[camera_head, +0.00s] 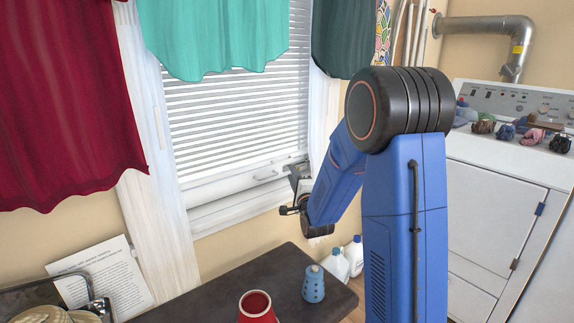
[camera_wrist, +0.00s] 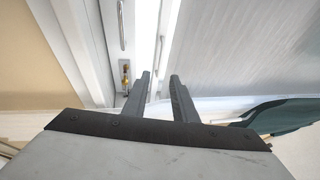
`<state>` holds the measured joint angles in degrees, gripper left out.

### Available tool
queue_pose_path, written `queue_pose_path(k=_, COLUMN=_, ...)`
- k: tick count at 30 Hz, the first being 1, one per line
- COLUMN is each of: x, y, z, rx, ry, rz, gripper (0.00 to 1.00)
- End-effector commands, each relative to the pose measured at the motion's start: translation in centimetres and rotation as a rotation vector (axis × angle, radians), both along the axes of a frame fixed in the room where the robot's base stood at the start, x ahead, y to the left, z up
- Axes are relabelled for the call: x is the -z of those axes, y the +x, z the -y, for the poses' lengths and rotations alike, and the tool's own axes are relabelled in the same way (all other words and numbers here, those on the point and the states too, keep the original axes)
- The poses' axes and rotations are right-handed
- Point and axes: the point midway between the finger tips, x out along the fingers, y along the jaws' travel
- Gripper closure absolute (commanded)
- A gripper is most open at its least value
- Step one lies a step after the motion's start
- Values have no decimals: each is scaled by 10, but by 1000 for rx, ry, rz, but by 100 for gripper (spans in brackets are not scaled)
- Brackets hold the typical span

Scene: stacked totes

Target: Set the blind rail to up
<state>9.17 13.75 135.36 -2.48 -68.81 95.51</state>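The window blind is lowered, with white horizontal slats (camera_head: 235,115) in the head view. Its white bottom rail (camera_head: 225,187) lies low in the window and carries a small bar handle (camera_head: 266,176). My gripper (camera_head: 294,178) is at the right end of the rail, just right of the handle. In the wrist view my gripper (camera_wrist: 158,78) has its two fingers apart, with a bright gap between them. A thin bar (camera_wrist: 158,58) shows beyond the fingertips in that gap. I cannot tell whether the fingers touch the rail.
A dark table (camera_head: 225,290) below the window holds a red cup (camera_head: 257,306) and a blue bottle (camera_head: 314,284). White jugs (camera_head: 353,255) stand behind it. A teal valance (camera_head: 215,35) and a red curtain (camera_head: 65,110) hang at the window. A white washer (camera_head: 490,215) stands right.

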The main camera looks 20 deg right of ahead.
Motion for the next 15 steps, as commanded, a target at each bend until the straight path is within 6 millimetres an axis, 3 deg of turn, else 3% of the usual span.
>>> queue_pose_path(k=9, x=-9, y=54, z=6, rx=0, ry=0, rz=0, gripper=75)
queue_pose_path(k=15, x=-13, y=77, z=9, rx=0, ry=0, rz=0, gripper=75)
